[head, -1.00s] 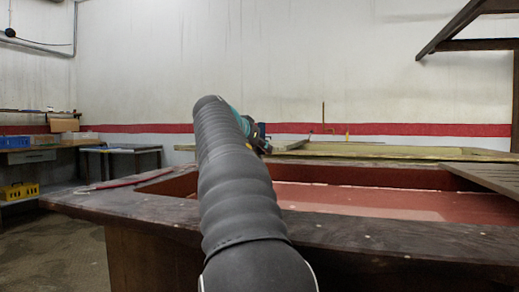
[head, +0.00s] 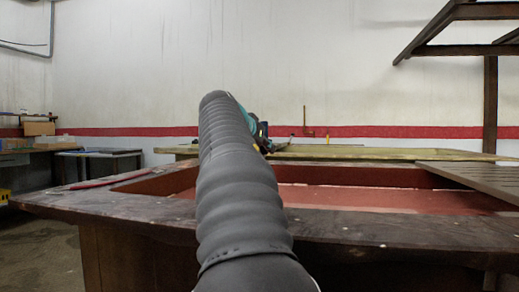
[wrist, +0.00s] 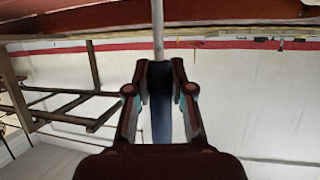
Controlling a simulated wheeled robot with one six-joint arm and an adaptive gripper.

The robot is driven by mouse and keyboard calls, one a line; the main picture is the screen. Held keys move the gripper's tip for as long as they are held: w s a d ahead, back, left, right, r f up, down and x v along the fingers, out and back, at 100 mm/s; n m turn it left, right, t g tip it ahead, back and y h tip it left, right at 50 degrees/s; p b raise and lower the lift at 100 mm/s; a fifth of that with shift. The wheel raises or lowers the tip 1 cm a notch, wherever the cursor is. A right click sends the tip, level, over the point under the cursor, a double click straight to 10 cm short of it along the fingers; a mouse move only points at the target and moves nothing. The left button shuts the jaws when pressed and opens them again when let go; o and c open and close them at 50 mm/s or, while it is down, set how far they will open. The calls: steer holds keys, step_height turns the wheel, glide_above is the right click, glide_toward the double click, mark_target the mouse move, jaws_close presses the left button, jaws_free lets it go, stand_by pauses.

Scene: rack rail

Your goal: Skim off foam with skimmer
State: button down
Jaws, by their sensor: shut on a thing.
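My gripper (wrist: 160,85) is shut on the blue-black handle (wrist: 161,115) of a tool, and a thin grey metal rod (wrist: 158,30) runs on from it out of the top of the upside-down wrist view. This looks like the skimmer; its head is out of sight. In the head view my gripper (head: 263,138) is small, mostly hidden behind my arm, above the far side of the tank. The tank (head: 330,222) has a wide dark wooden rim and red inner walls. Its reddish surface (head: 350,198) shows whitish traces, but I cannot tell foam clearly.
Grey slats (head: 475,178) lie across the tank's right end. A red flat strip (head: 95,183) lies on the left rim. A wooden frame (head: 470,40) stands at the right. A pale board (head: 390,153) lies behind the tank. A bench with a box (head: 38,129) is far left.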

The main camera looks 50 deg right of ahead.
steer(key=s+d+b, duration=0.1)
steer(key=s+b, duration=0.1)
steer(key=s, duration=1.6)
steer(key=shift+s+d+b, duration=0.2)
steer(key=shift+d+b, duration=0.05)
steer(key=shift+b, duration=0.1)
stand_by(0.6)
steer(key=shift+r, duration=0.1)
step_height(320, 180, up, 14)
steer(key=p, duration=1.3)
steer(key=shift+r, duration=0.1)
stand_by(3.1)
